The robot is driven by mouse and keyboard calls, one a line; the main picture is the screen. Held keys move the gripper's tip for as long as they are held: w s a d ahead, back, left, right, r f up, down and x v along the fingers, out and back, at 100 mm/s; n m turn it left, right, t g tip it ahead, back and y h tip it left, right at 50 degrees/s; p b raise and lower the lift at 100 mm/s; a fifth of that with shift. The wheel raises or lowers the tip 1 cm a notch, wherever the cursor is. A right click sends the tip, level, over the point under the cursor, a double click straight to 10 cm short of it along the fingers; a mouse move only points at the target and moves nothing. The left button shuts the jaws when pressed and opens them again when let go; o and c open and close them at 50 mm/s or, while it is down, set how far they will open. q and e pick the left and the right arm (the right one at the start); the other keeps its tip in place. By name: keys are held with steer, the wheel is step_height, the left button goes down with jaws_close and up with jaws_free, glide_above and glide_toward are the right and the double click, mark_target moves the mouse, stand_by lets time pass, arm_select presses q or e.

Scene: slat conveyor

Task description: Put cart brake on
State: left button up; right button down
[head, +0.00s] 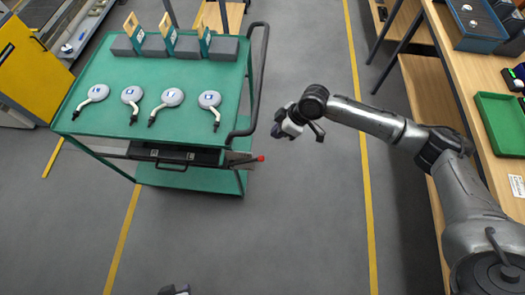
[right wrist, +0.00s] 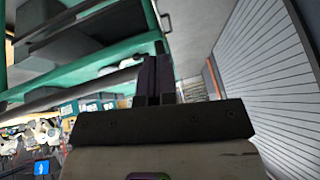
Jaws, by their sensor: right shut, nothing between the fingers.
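The green cart (head: 150,76) stands at left in the head view. A lever with a red tip (head: 260,158), which looks like the brake, sticks out from the cart's near right side below the top. My right gripper (head: 277,131) is just right of the cart, up-right of the red tip and apart from it in the picture. In the right wrist view its two fingers (right wrist: 155,78) are together with nothing between them, and green cart parts show behind them. A small dark piece at the bottom edge of the head view may be my left gripper (head: 175,290); its fingers cannot be made out.
Several white round-headed parts (head: 172,97) lie on the cart top, with grey blocks (head: 188,46) behind. A black push handle (head: 262,75) runs along the cart's right side. A wooden bench with a green tray (head: 500,122) stands at right. The floor between is clear.

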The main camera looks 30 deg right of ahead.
steer(key=shift+a, duration=0.1)
glide_toward(255, 159)
steer(key=w+a, duration=0.2)
steer(key=shift+s+a+f, duration=0.1)
steer(key=shift+s+f, duration=0.1)
steer(key=shift+f, duration=0.4)
steer(key=shift+s+a+f, duration=0.1)
steer(key=shift+s+f, duration=0.05)
steer(key=shift+f, duration=0.45)
steer(key=shift+s+d+f, duration=0.1)
steer(key=shift+s+f, duration=0.1)
steer(key=shift+f, duration=0.55)
